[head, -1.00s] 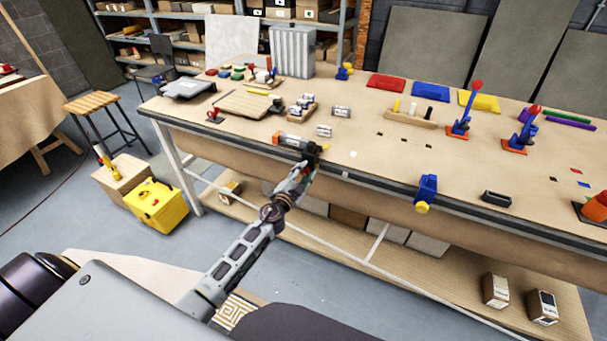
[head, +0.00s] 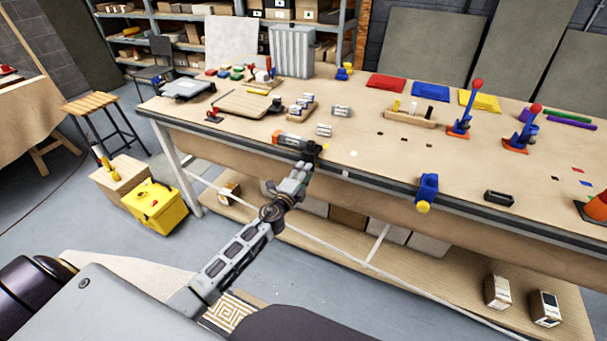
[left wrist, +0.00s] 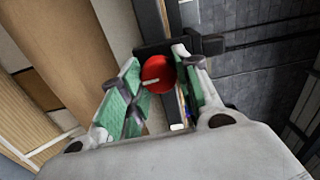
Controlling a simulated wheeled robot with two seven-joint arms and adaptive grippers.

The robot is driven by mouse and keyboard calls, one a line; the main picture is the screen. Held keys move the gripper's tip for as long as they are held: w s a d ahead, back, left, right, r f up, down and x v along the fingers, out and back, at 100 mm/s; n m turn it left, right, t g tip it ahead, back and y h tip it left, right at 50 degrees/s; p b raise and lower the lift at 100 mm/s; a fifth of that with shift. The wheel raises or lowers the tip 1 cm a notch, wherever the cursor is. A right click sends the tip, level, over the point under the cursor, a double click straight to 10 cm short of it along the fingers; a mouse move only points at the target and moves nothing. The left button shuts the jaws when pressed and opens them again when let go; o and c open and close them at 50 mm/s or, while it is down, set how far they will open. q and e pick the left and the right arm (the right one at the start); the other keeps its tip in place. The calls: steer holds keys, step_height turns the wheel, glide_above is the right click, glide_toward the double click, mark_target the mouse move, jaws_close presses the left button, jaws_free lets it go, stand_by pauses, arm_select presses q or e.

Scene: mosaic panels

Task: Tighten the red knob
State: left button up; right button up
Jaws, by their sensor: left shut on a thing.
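The red knob (left wrist: 157,72), round with a pale mark on its face, sits between the green-padded fingers of my left gripper in the left wrist view. A dark block (left wrist: 150,49) shows behind it. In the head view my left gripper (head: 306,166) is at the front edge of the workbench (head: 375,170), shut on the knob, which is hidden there. My right gripper is not in view.
A blue clamp with a yellow knob (head: 427,188) hangs on the bench edge to the right. A yellow toolbox (head: 155,205) stands on the floor at left. The bench top between device and clamp is mostly clear.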

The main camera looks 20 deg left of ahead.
arm_select(q)
steer(key=shift+f+m, duration=0.2)
steer(key=shift+m, duration=3.2)
steer(key=o, duration=0.8)
steer(key=shift+o, duration=0.9)
steer(key=shift+s, duration=0.2)
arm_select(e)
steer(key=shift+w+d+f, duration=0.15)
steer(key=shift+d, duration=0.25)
arm_select(q)
steer(key=s, duration=1.1)
steer(key=shift+s+a, duration=0.2)
steer(key=shift+s, duration=0.15)
